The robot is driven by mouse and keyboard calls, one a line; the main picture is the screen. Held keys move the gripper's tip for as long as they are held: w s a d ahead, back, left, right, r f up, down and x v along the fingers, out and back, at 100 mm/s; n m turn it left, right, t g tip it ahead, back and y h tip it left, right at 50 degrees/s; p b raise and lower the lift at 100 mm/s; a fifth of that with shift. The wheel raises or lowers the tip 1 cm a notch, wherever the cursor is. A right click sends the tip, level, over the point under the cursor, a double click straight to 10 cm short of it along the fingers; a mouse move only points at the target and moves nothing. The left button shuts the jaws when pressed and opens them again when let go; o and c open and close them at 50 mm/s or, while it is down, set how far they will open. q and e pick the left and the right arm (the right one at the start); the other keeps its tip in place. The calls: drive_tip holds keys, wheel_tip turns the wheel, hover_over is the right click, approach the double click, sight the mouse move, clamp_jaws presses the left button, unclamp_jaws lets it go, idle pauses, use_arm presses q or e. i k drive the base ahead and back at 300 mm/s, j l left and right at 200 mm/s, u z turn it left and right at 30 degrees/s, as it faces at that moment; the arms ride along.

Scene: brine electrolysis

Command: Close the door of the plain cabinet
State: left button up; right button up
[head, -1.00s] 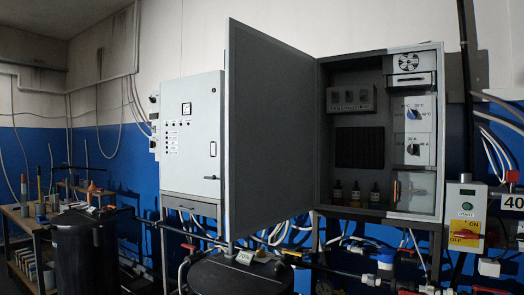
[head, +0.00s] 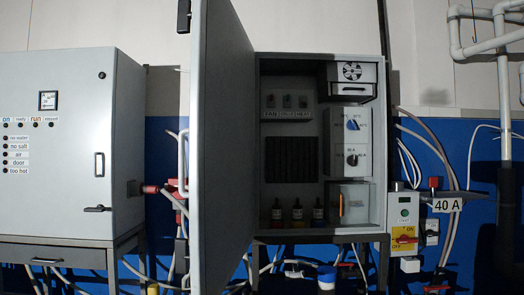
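The plain cabinet (head: 383,150) stands in the middle of the head view with its front open. Its tall grey door (head: 226,150) is hinged on the cabinet's left side and swung out toward me. The door's inner face shows, and its top runs out of the picture. Neither of my grippers is in view.
A closed cabinet (head: 70,150) with labels and a handle stands on a frame at the left. Hoses and cables run below the cabinets. White pipes (head: 490,45) hang at the upper right.

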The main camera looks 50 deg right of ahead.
sight(221, 130)
drive_tip(key=i+j+z, duration=0.25)
drive_tip(key=z, duration=0.2)
drive_tip(key=i+j+z, duration=0.25)
drive_tip(key=z, duration=0.25)
drive_tip(key=i+j+z, duration=0.15)
drive_tip(key=j+z, duration=0.3)
drive_tip(key=i+j+z, duration=0.1)
drive_tip(key=j+z, duration=0.7)
drive_tip(key=j, duration=0.15)
drive_tip(key=i+j+z, duration=0.1)
drive_tip(key=j+z, duration=0.2)
drive_tip(key=j, duration=0.15)
drive_tip(key=k+j+u, duration=0.1)
drive_tip(key=j, duration=0.3)
drive_tip(key=k+j+u, duration=0.1)
drive_tip(key=j, duration=0.3)
drive_tip(key=k+j, duration=0.1)
drive_tip(key=j, duration=0.3)
drive_tip(key=u, duration=0.05)
